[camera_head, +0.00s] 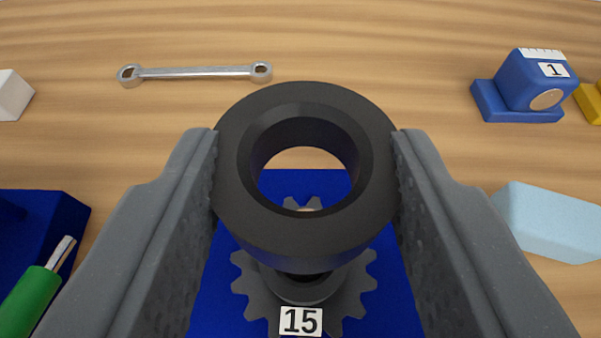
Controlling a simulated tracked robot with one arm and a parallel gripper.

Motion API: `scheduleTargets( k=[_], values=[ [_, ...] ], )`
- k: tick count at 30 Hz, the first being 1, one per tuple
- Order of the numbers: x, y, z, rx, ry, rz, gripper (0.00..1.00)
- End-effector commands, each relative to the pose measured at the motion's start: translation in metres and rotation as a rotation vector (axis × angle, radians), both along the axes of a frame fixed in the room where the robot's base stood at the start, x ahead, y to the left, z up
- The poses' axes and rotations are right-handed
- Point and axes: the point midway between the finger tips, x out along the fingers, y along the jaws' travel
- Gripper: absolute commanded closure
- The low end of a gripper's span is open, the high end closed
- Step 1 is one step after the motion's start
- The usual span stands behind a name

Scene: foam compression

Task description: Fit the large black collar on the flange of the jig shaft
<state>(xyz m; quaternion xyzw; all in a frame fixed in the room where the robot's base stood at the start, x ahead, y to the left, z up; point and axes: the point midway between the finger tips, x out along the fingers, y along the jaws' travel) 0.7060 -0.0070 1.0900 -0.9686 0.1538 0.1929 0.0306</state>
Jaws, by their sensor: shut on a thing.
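The large black collar (231,198) is a thick ring with a wide bore, seen from above and tilted toward the camera. My gripper (306,180) is shut on it, one grey finger against its left side and one against its right. Below and partly behind it is the jig, with a blue base (215,300), a dark toothed gear (355,285) and a dark round flange (300,290). A label "15" is at the jig's front. The collar appears above the flange. It hides much of the shaft, so I cannot tell whether they touch.
A wrench (195,72) lies at the back left. A blue block marked "1" (535,82) is at the back right, with a yellow item (590,100) beside it. A light blue block (550,222) is at right, a green-handled tool (30,303) and blue box (35,235) at left.

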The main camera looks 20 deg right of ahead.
Motion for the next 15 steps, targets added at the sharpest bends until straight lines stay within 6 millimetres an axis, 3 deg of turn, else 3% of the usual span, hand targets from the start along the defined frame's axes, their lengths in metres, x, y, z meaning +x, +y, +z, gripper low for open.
scheduleTargets(
  k=[15],
  values=[
    [0.000,0.001,-0.028,-0.001,0.000,0.001,0.80]
  ],
)
